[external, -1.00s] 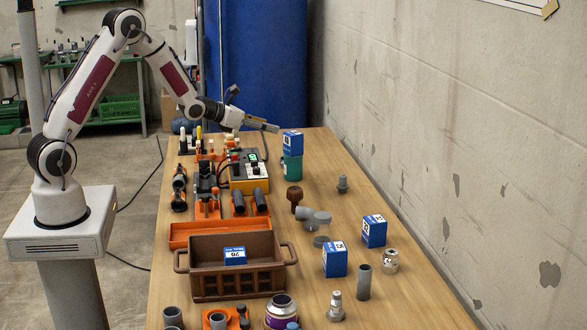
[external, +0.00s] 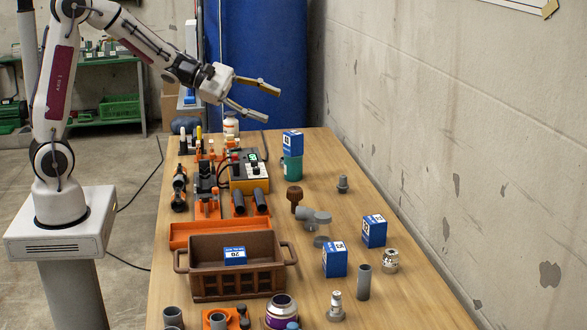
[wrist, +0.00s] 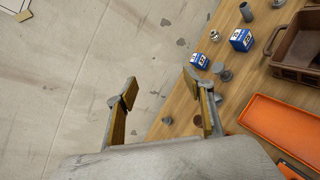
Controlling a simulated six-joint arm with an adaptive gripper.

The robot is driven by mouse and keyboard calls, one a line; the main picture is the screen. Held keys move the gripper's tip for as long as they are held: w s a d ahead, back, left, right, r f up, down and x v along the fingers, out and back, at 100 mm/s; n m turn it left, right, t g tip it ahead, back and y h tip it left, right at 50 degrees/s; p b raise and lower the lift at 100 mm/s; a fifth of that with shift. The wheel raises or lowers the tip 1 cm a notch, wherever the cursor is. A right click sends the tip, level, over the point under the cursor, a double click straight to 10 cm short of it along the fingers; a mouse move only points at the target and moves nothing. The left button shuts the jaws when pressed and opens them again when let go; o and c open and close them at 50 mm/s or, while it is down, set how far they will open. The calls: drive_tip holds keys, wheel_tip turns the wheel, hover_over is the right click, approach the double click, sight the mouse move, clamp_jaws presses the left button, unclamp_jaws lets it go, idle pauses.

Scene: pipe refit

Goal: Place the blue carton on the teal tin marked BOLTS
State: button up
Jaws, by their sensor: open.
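A blue carton (external: 292,143) with a white label sits upright on top of a teal tin (external: 292,168) at the far end of the table in the external view. The tin's marking is too small to read. My gripper (external: 275,105) is open and empty, above and to the left of the carton, apart from it. In the wrist view my gripper (wrist: 163,105) also shows wide open with nothing between its fingers. Two other blue cartons, one nearer (external: 334,259) and one farther (external: 374,231), stand on the right part of the table.
A yellow control box (external: 249,178), grey pipe fittings (external: 313,218) and a brown knob-like part (external: 294,195) are near the tin. A white jar (external: 231,124) stands at the far edge.

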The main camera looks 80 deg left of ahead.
drive_tip(key=s+d+m+g+h, duration=0.1)
drive_tip(key=s+d+m+g, duration=0.2)
drive_tip(key=s+d+m, duration=0.55)
drive_tip(key=s+d+m+g+h, duration=0.1)
drive_tip(key=s+d+m+g, duration=0.35)
drive_tip(key=s, duration=0.65)
drive_tip(key=s+a+f+m+y, duration=0.1)
drive_tip(key=s+a+m+y, duration=0.2)
drive_tip(key=s+m, duration=0.2)
drive_tip(key=s+a+f+m+y, duration=0.2)
drive_tip(key=s+a+m+y, duration=0.1)
drive_tip(key=s, duration=0.7)
drive_tip(key=a+m, duration=0.1)
drive_tip(key=m, duration=0.1)
drive_tip(key=shift+s+f+m+y, duration=0.2)
drive_tip(key=shift+s+m+y, duration=0.15)
drive_tip(key=shift+m+y, duration=0.05)
